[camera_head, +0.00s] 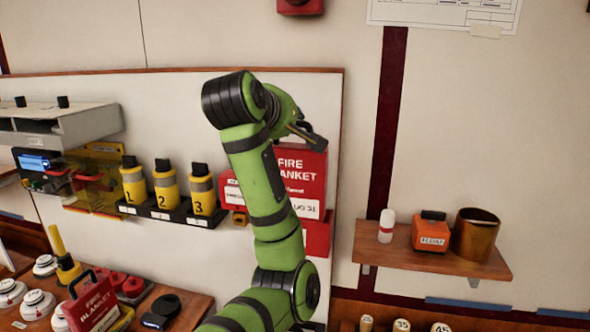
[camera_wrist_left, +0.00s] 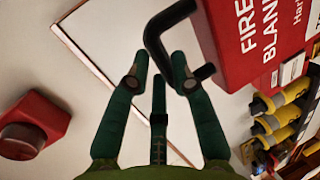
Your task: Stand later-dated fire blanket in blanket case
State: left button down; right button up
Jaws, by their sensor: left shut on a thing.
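My left gripper (camera_head: 308,136) is at the top of a red fire blanket box (camera_head: 312,168) in front of the wall panel. In the left wrist view the fingers (camera_wrist_left: 160,72) are around the black handle (camera_wrist_left: 160,30) of this red box (camera_wrist_left: 235,50), shut on it. Its white label is partly hidden by my arm; a handwritten date ending in 31 shows. A red case-like part (camera_head: 318,238) shows below the box, mostly hidden; I cannot tell whether they touch. A second red fire blanket box (camera_head: 92,306) with a black handle stands tilted on the bench at lower left. My right gripper is not in view.
Yellow canisters (camera_head: 166,190) numbered 1 to 3 stand in a black rack left of my arm. A wooden shelf (camera_head: 430,262) at right holds a white bottle, an orange box and a brown pot. Detectors (camera_head: 38,302) crowd the lower-left bench.

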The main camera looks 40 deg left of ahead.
aim_at(295, 167)
pick_arm(q)
jog(key=shift+w+a+f, duration=0.3)
jog(key=shift+w+f, duration=0.05)
jog(key=shift+w, duration=0.05)
jog(key=shift+w+a+p, duration=0.7)
jog(key=shift+w+a, duration=0.9)
jog(key=shift+w, duration=0.8)
notch_tip(295, 167, down, 12)
jog(key=shift+w+a+r, duration=0.1)
jog(key=shift+w+r, duration=0.05)
jog(key=shift+r, duration=0.1)
jog(key=c, duration=1.3)
grip_release()
jog(key=shift+f, duration=0.2)
jog(key=shift+o, duration=1.2)
